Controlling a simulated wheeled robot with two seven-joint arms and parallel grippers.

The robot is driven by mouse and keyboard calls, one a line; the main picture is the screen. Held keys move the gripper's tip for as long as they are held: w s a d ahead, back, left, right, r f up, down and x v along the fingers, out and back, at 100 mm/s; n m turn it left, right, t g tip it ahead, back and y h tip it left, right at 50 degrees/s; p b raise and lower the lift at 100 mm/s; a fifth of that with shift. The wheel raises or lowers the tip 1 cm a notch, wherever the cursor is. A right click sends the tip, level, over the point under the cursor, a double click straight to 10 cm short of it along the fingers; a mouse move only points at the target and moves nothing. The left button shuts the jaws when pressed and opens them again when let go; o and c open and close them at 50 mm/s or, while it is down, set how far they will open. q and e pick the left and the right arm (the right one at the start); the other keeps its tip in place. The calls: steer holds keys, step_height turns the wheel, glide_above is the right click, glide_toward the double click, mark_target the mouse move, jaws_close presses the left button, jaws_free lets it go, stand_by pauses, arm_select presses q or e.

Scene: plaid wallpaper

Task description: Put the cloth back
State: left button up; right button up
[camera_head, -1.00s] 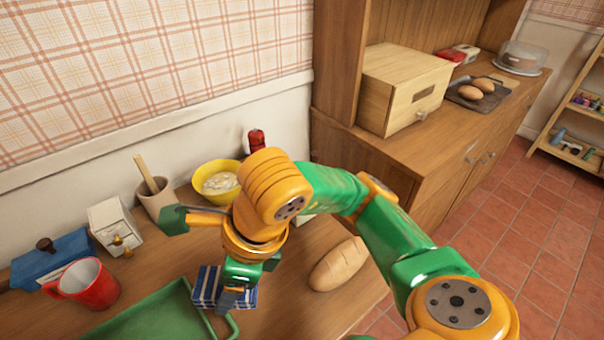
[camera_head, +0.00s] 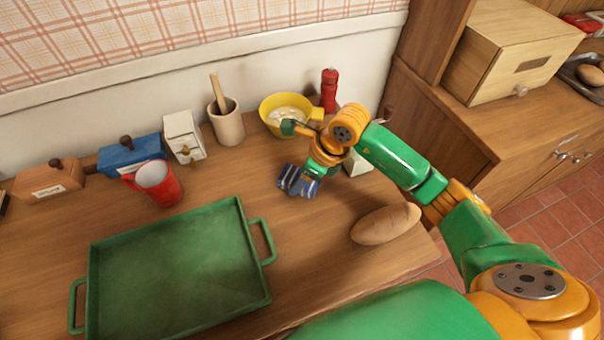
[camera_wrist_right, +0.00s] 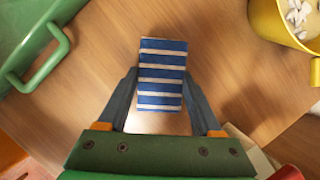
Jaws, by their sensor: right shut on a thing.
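The blue-and-white striped cloth (camera_head: 291,177) is folded and sits between the fingers of my right gripper (camera_head: 303,184) in the head view. It also shows in the right wrist view (camera_wrist_right: 162,62), between the two fingertips. My right gripper is shut on it, to the right of the green tray (camera_head: 102,262) and in front of the yellow bowl (camera_head: 270,104). I cannot tell exactly how far the cloth is above the counter. My left gripper is not in view.
A loaf of bread (camera_head: 385,223) lies to the right, near the counter edge. A red pepper mill (camera_head: 329,91), a utensil crock (camera_head: 227,127), a red mug (camera_head: 158,186) and small boxes line the back. A wooden drawer box (camera_head: 513,52) stands on the right cabinet. Counter around the cloth is clear.

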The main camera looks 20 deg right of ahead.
steer(key=shift+f, duration=0.4)
steer(key=o, duration=1.3)
steer(key=shift+r, duration=0.1)
steer(key=shift+r, duration=0.35)
steer(key=v, duration=1.1)
steer(key=shift+s+d+r, duration=0.2)
steer(key=shift+r, duration=0.05)
